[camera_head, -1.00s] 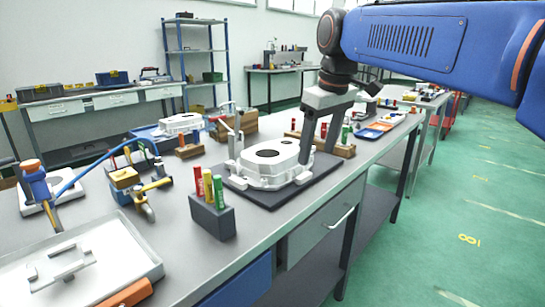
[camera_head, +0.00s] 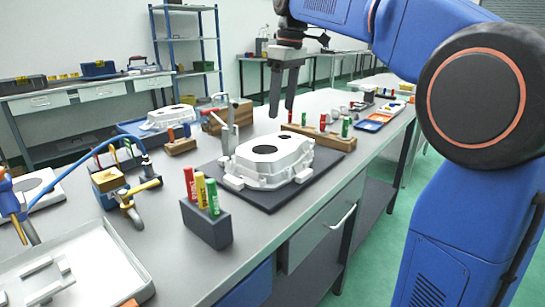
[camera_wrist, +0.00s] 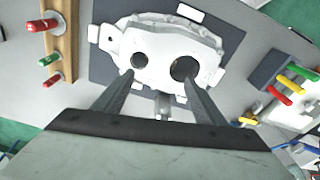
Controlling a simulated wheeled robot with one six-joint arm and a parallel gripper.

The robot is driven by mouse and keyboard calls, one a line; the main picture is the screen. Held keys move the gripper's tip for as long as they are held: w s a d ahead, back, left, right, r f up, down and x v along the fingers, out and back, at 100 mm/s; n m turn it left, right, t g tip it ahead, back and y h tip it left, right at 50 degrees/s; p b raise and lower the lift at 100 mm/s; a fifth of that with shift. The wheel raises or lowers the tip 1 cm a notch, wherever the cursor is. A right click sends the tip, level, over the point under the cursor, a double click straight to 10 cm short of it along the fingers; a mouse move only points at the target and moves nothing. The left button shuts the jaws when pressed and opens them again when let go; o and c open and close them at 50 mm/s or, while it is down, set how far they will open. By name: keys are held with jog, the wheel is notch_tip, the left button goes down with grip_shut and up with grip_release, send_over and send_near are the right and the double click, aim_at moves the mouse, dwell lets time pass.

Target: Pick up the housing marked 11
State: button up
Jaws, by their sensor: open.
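A white cast housing (camera_head: 268,160) with a round dark hole lies on a dark mat (camera_head: 262,201) on the bench. No number can be read on it. My gripper (camera_head: 282,112) is open and empty, fingers pointing down, above and behind this housing in the head view. In the wrist view the housing (camera_wrist: 162,48) lies beyond my open fingers (camera_wrist: 157,78), with two dark holes showing. A second white housing (camera_head: 168,118) sits in a blue tray further back on the left; its marking is also unreadable.
A dark block with red, yellow and green sticks (camera_head: 207,222) stands in front of the mat. A wooden block with coloured sticks (camera_head: 318,132) is behind it. An upright clamp (camera_head: 228,125) stands at the housing's back left. A grey tray (camera_head: 75,265) lies front left.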

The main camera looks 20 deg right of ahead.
aim_at(277, 141)
jog(key=f, duration=0.8)
jog(key=w+a+f, duration=0.1)
jog(key=f, duration=0.3)
jog(key=shift+w+f, duration=0.1)
jog(key=shift+f, duration=0.05)
grip_shut()
